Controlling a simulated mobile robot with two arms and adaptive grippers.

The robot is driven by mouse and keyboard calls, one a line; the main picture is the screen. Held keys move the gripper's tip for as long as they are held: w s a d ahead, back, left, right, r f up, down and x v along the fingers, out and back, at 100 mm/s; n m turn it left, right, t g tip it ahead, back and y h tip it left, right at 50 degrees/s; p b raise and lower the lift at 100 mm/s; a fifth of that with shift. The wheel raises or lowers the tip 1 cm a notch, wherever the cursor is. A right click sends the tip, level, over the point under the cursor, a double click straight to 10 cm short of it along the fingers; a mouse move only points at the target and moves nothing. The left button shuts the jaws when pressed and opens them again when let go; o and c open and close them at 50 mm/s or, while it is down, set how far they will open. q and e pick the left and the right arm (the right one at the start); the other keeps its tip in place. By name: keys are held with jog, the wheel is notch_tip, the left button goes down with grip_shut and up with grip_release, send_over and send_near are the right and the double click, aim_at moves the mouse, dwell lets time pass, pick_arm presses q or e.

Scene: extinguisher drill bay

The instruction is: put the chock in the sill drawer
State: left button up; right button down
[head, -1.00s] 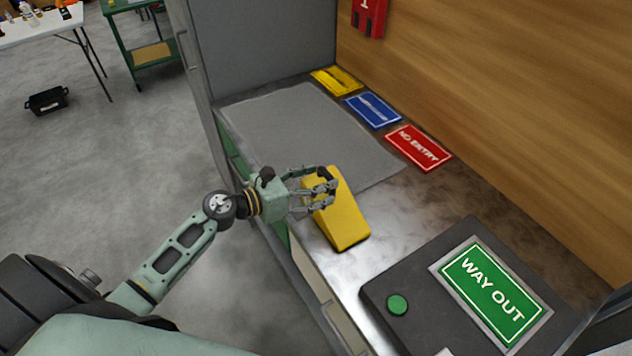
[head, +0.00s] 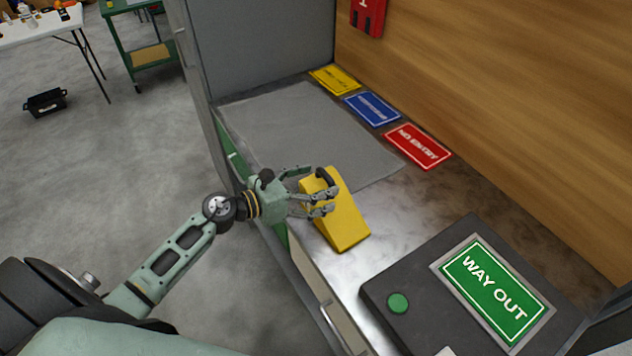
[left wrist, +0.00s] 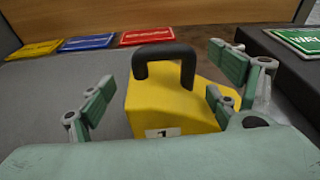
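The chock (head: 343,222) is a yellow wedge with a black handle on top. It rests on the metal counter at the front edge, partly over the grey mat's corner. In the left wrist view the chock (left wrist: 170,105) stands upright between the spread fingers, with its handle toward the top. My left gripper (head: 318,192) is open around the chock's handle end; gaps show between fingers and chock. My right gripper is not in view. Cabinet fronts with handles show below the counter, one cream (head: 335,312); I cannot tell which is the sill drawer. None looks pulled out.
A grey mat (head: 290,125) covers the back left of the counter (head: 470,200). Yellow, blue and red signs (head: 418,146) lie along the wall. A dark box (head: 440,270) with a green WAY OUT sign and green button stands at the right. Open floor lies left.

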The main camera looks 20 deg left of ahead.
pick_arm(q)
jog(key=shift+s+a+f, duration=0.1)
jog(key=shift+s+f, duration=0.05)
jog(key=shift+f, duration=0.2)
jog(key=shift+r+p, duration=0.55)
jog(key=shift+p, duration=0.1)
jog(key=shift+s+a, duration=0.15)
jog(key=shift+a, duration=0.15)
jog(key=b+v, duration=0.4)
jog(key=v, duration=0.7)
jog(key=shift+r, duration=0.4)
jog(key=shift+a, duration=0.1)
